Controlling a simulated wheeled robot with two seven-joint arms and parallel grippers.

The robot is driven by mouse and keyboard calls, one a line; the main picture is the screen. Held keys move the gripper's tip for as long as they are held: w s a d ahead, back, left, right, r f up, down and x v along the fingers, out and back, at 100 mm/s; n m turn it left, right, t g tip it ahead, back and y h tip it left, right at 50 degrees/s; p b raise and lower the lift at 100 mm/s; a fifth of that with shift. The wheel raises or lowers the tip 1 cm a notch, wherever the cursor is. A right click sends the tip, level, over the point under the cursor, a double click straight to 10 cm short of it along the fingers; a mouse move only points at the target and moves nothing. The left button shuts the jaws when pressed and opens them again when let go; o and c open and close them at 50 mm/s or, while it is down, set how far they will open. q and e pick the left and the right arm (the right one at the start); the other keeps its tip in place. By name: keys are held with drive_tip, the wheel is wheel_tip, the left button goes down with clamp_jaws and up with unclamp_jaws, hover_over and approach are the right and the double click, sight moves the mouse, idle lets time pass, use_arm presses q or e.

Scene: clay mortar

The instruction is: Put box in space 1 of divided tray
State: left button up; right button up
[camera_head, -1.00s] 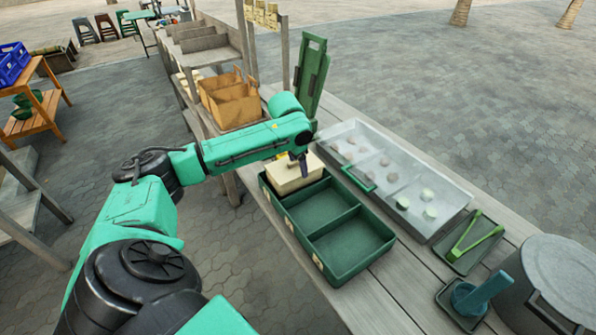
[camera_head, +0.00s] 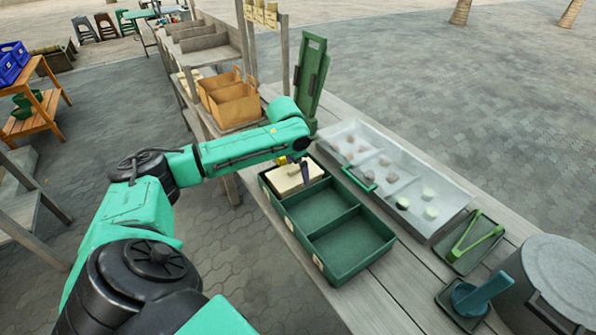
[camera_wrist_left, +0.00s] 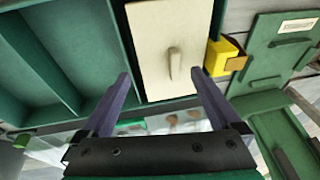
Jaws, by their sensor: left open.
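The cream box (camera_head: 288,177) sits in the far-left compartment of the green divided tray (camera_head: 318,262), with its lid and small handle facing up. In the left wrist view the box (camera_wrist_left: 153,62) lies between the two dark fingers, near a wall of the tray (camera_wrist_left: 48,25). My left gripper (camera_head: 296,165) is open over the box; in the left wrist view its fingertips (camera_wrist_left: 160,75) are apart on both sides of the handle, not touching it. The other two compartments are empty. My right gripper is not in view.
A clear-lidded grey case (camera_head: 430,185) with round items lies right of the tray. Green tongs (camera_head: 470,242) on a small tray, a teal tool (camera_head: 480,292) and a grey pot (camera_head: 550,280) stand nearer. A green upright panel (camera_head: 311,80) rises behind the tray.

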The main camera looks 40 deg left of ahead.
use_arm(q)
drive_tip(key=v, duration=1)
